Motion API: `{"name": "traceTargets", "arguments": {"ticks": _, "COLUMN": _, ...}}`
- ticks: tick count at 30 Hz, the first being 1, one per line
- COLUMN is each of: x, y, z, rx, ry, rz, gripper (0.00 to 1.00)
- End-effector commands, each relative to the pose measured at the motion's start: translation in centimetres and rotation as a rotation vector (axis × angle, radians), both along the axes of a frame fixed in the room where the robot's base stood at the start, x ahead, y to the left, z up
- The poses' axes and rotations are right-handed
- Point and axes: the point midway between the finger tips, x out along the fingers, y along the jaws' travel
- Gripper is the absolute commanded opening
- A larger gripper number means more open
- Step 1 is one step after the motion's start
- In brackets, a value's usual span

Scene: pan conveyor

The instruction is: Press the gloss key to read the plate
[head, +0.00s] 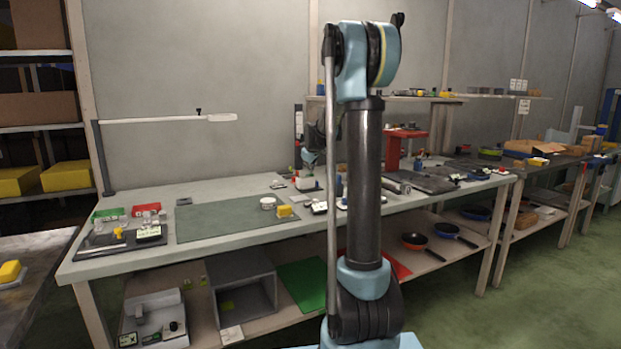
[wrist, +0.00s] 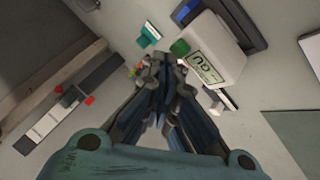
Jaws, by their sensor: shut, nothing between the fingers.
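In the wrist view a white box-shaped device (wrist: 222,52) carries a label or display reading "GU" (wrist: 205,68). A green key (wrist: 180,47) sits at its left end. My gripper (wrist: 163,62) is shut and empty, with its fingertips just below and left of the green key in the picture. I cannot tell whether the fingertips touch the key. A blue and dark flat piece (wrist: 247,20) lies beyond the device; I cannot tell if it is the plate. In the head view my gripper (head: 309,160) is small, partly behind my arm, above the bench.
In the wrist view a teal object (wrist: 149,35) stands near the fingertips.

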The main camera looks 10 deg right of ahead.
Motion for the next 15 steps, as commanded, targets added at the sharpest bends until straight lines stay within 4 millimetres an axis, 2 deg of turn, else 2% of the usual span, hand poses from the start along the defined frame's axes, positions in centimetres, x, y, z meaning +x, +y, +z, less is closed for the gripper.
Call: {"name": "traceTargets", "arguments": {"ticks": 15, "x": 0.01, "y": 0.01, "z": -0.44, "rx": 0.0, "ry": 0.0, "rz": 0.0, "gripper": 0.0}}
